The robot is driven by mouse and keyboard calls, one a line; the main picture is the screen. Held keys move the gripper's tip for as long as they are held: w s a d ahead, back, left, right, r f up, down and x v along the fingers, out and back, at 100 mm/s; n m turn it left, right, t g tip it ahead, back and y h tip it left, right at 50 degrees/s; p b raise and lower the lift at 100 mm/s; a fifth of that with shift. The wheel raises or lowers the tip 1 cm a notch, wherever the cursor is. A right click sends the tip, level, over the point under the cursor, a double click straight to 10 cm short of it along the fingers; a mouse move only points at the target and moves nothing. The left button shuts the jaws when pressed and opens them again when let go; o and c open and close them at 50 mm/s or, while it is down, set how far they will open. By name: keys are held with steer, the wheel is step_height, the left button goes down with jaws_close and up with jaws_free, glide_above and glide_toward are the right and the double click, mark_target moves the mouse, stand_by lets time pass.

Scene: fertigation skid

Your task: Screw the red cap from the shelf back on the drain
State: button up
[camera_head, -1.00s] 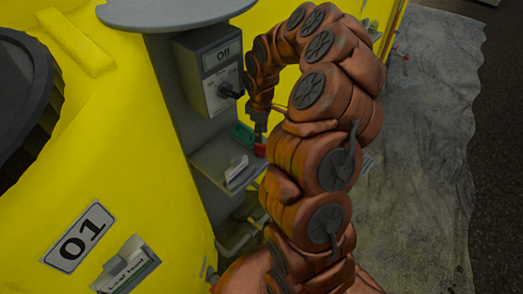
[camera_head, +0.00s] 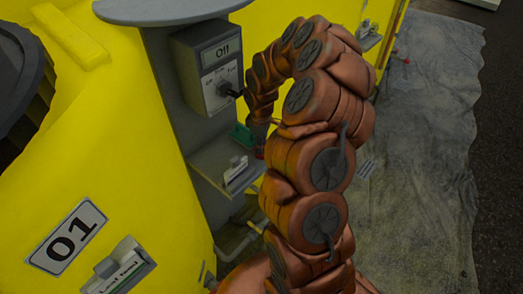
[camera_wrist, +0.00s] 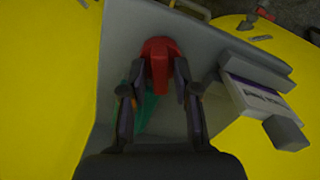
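The red cap (camera_wrist: 159,52) is at the grey shelf, in the upper middle of the wrist view. It has a raised grip facing my gripper. My gripper (camera_wrist: 160,72) is open, one fingertip on each side of this grip, with a gap visible beside it. I cannot tell whether the tips touch the cap's wider body. In the head view, my gripper (camera_head: 260,146) is over the right end of the grey shelf (camera_head: 212,158), and only a speck of red shows there. I cannot make out the drain for certain.
A green object (camera_head: 242,135) stands on the shelf, partly behind my fingers in the wrist view. A labelled holder (camera_wrist: 258,94) is to the right. A control box (camera_head: 215,75) reading "Off" with a black knob is above the shelf. Yellow tanks (camera_head: 110,150) flank the column.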

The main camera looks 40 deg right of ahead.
jaws_close()
steer(key=shift+r, duration=0.1)
steer(key=shift+r+p, duration=0.65)
steer(key=shift+r, duration=1.75)
